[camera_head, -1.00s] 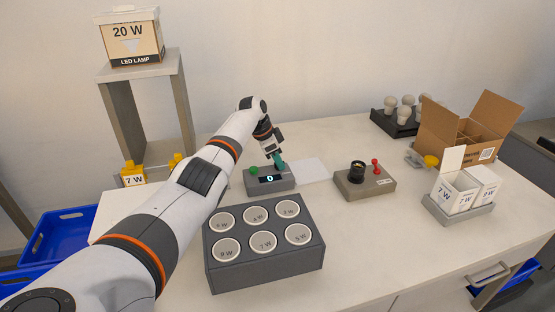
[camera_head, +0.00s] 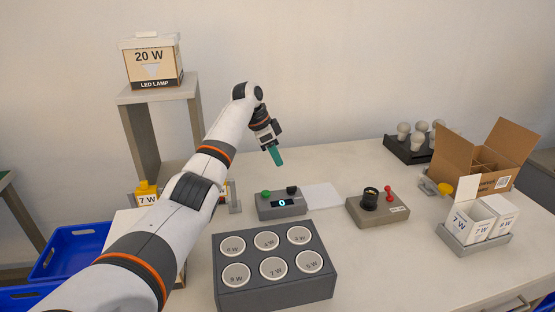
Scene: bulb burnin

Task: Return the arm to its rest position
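My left arm (camera_head: 196,190) reaches in from the lower left across the table. Its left gripper (camera_head: 276,158) has teal fingertips that point down and hang in the air above and behind the grey meter box (camera_head: 282,213). The fingertips overlap as one narrow block, so the gap between them cannot be made out. I see no object in them. The meter has a green button, a black knob and a display reading 0. My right gripper is not in view.
A grey holder (camera_head: 274,298) with several labelled round wells stands in front of the meter. A socket box (camera_head: 377,213) with a red lever is to its right. A cardboard box (camera_head: 464,163), white cartons (camera_head: 462,224) and a bulb rack (camera_head: 404,153) stand further right. A shelf (camera_head: 142,140) carries a lamp box (camera_head: 152,65).

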